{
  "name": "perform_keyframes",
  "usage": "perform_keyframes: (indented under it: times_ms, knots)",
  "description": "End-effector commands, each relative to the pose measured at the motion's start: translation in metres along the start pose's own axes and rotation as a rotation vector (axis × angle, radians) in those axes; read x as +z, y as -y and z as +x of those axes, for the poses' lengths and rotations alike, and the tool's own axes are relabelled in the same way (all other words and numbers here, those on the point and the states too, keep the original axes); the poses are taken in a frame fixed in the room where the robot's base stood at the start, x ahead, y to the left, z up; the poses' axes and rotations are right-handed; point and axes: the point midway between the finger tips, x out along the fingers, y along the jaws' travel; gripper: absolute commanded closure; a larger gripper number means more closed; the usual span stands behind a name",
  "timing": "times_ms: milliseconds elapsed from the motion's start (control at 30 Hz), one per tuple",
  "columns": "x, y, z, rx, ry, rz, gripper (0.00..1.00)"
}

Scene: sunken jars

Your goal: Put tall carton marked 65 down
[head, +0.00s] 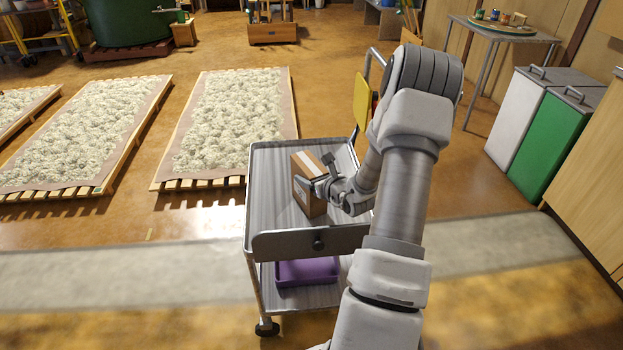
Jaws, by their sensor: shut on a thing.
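A tall brown carton (306,203) with a pale strip along its top stands upright at the top of a grey metal cart (265,199). I cannot read any number on it at this size. My gripper (312,186) reaches in from the right and is shut on the carton near its upper part. I cannot tell whether the carton's base touches the cart top. Part of the carton's right side is hidden behind my gripper.
The cart top is bare left of the carton and has a raised rim. A purple tray (307,272) lies on its lower shelf. A yellow panel (362,101) rises at the cart's back right. Pallets with pale fleece-like material (231,120) lie beyond. White and green bins (551,140) stand at right.

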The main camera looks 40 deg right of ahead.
Motion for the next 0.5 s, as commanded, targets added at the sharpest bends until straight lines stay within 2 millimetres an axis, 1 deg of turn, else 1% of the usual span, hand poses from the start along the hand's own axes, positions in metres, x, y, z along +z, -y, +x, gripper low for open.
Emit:
perform_keyframes:
  times_ms: [167,300,333,467,500]
  knots:
    - [0.0028,0.0001,-0.0003,0.000,0.004,-0.002,1.00]
    - [-0.0018,-0.0001,0.0016,0.000,0.003,-0.001,1.00]
    - [-0.0025,-0.0002,0.0014,0.000,0.001,-0.001,0.23]
    - [-0.0014,-0.0002,0.0009,0.000,0.001,0.000,0.00]
    - [-0.0014,-0.0002,0.0008,0.000,0.001,0.000,0.00]
